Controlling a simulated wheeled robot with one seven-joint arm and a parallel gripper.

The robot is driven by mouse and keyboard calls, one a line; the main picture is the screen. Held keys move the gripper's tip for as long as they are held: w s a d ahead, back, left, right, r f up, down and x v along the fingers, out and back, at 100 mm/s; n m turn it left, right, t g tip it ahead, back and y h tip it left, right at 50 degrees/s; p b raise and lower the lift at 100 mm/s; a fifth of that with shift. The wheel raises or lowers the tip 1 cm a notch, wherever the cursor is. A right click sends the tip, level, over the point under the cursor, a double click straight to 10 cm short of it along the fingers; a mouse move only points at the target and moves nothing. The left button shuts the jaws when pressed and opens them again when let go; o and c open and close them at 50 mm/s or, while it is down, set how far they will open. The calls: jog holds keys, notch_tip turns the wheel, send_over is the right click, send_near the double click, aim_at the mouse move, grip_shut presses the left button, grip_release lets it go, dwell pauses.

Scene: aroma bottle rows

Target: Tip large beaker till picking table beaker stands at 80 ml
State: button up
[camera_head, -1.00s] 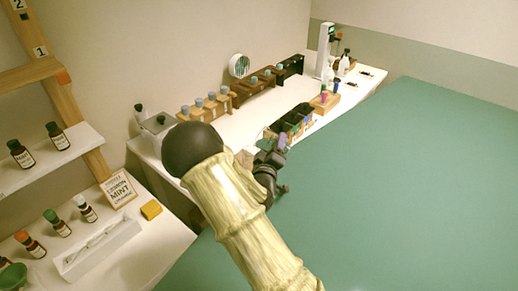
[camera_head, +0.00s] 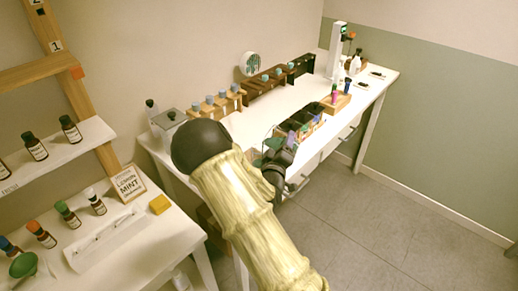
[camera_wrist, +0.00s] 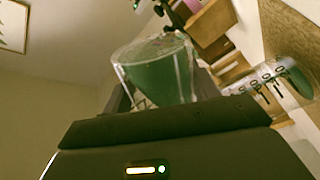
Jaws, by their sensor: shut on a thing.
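My gripper (camera_head: 277,163) is at the front edge of the white bench, mostly behind my forearm in the head view. In the wrist view a clear beaker (camera_wrist: 160,75) with dark green content sits between the gripper's fingers. The gripper is shut on it. A small greenish part of the beaker (camera_head: 272,145) shows in the head view. I cannot tell its exact tilt or read a level.
The white bench (camera_head: 250,122) carries a wooden tray (camera_head: 302,127) with dark compartments close to my gripper, racks of blue-capped bottles (camera_head: 222,101) behind, and a white stand (camera_head: 336,50). A side table with bottles and a sign (camera_head: 127,184) is left. Floor at right is clear.

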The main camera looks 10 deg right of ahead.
jog(key=shift+r+n+p, duration=0.4)
jog(key=shift+n, duration=0.4)
dwell(1.5)
jog(key=shift+f+n, duration=0.15)
jog(key=shift+n, duration=0.45)
dwell(1.7)
jog(key=m+b, duration=0.2)
jog(key=m, duration=0.1)
jog(key=shift+f, duration=0.4)
jog(key=shift+r, duration=0.1)
jog(key=shift+m+b, duration=0.3)
